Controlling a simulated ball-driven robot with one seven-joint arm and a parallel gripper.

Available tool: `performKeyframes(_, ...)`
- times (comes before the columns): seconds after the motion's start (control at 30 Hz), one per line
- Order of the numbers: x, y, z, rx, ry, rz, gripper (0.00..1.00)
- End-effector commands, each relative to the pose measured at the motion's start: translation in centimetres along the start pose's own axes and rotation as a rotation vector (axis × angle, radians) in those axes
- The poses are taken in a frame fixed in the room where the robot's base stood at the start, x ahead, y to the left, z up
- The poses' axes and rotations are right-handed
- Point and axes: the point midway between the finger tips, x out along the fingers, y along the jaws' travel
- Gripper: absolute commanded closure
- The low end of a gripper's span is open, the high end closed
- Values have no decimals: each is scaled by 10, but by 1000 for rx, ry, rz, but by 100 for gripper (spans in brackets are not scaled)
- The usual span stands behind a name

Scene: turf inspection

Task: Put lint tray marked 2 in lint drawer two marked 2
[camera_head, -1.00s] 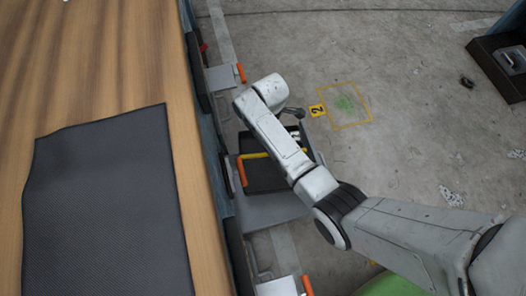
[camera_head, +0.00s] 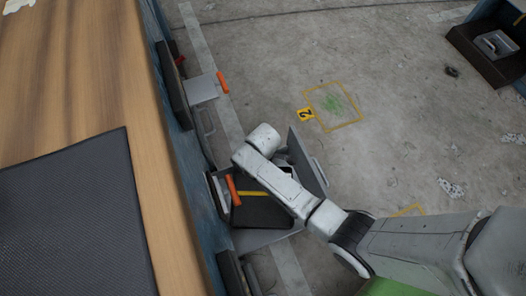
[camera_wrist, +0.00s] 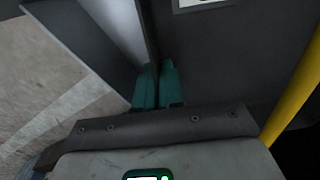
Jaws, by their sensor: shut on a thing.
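My gripper (camera_wrist: 157,88) has teal fingertips closed together on the thin wall of a grey tray (camera_wrist: 95,45) in the wrist view. In the head view my wrist hides the fingertips, and a grey tray wall (camera_head: 307,160) with a handle stands up just right of it. A white label (camera_wrist: 202,3) is cut off at the top of the wrist view, so I cannot read its number. An open dark drawer (camera_head: 262,212) with an orange handle (camera_head: 232,190) and a yellow strip (camera_head: 252,193) lies below and left of my wrist. I see no number on it.
A wooden worktop (camera_head: 75,95) with a dark mat (camera_head: 75,215) fills the left. Another pulled-out unit with an orange handle (camera_head: 222,82) lies farther along. A yellow floor square (camera_head: 335,105) bears a 2 tag (camera_head: 306,115). A dark bin (camera_head: 490,50) stands top right. Open floor lies between.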

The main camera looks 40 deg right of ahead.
Motion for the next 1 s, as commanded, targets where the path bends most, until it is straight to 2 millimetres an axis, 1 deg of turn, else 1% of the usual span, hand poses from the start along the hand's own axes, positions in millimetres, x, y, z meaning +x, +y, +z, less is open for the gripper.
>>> performKeyframes(0.03, 9, 0, 0, 0, -1, -1, 100)
performKeyframes(0.1, 20, 0, 0, 0, -2, -2, 100)
performKeyframes(0.2, 32, 0, 0, 0, -1, -1, 100)
performKeyframes(0.27, 34, 0, 0, 0, -1, -1, 100)
performKeyframes(0.5, 32, 0, 0, 0, -1, -1, 100)
performKeyframes(0.63, 36, 0, 0, 0, -1, -1, 100)
performKeyframes(0.67, 35, 0, 0, 0, -1, -1, 90)
performKeyframes(0.9, 35, 0, 0, -1, -1, -1, 67)
performKeyframes(1.0, 35, 0, 0, -1, -1, -1, 67)
